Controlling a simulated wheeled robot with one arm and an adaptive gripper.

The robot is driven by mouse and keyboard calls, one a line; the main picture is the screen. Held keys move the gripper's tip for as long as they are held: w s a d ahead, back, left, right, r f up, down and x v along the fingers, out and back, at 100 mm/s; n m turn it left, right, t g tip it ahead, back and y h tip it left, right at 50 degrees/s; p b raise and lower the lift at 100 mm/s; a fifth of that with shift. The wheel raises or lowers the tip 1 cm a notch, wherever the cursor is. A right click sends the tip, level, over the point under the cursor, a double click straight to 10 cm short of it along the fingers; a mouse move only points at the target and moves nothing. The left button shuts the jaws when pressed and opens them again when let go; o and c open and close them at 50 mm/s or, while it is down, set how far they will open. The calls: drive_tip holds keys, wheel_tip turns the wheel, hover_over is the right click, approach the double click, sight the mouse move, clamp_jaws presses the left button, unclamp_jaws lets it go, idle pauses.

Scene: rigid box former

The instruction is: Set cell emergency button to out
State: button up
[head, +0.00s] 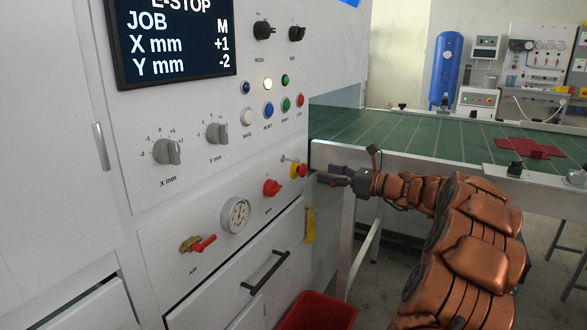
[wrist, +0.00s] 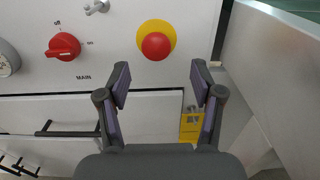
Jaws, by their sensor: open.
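The emergency button is a red mushroom head (wrist: 156,46) on a yellow round plate (wrist: 157,32) in the wrist view. In the head view the red button (head: 302,170) sits at the right end of the lower panel, beside my gripper. My gripper (wrist: 160,72) is open and empty, its fingertips just below the button and apart from it in the picture. In the head view my gripper (head: 325,174) reaches the panel from the right. Whether the button is pressed in or out I cannot tell from its shape. The screen (head: 172,40) reads E-STOP.
A red main switch (wrist: 63,46) is left of the button, with a small metal fitting (wrist: 96,7) above. A drawer handle (head: 267,272) and yellow tag (head: 310,224) are below. The green conveyor (head: 420,138) is at right, its frame close to my gripper. A red bin (head: 318,312) stands below.

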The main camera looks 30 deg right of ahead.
sight(306, 170)
drive_tip(key=b+x, duration=0.1)
drive_tip(key=x, duration=0.6)
drive_tip(key=shift+a, duration=0.3)
drive_tip(key=shift+w+a+b, duration=0.25)
drive_tip(key=shift+w+b, duration=0.05)
drive_tip(key=shift+w, duration=0.05)
clamp_jaws()
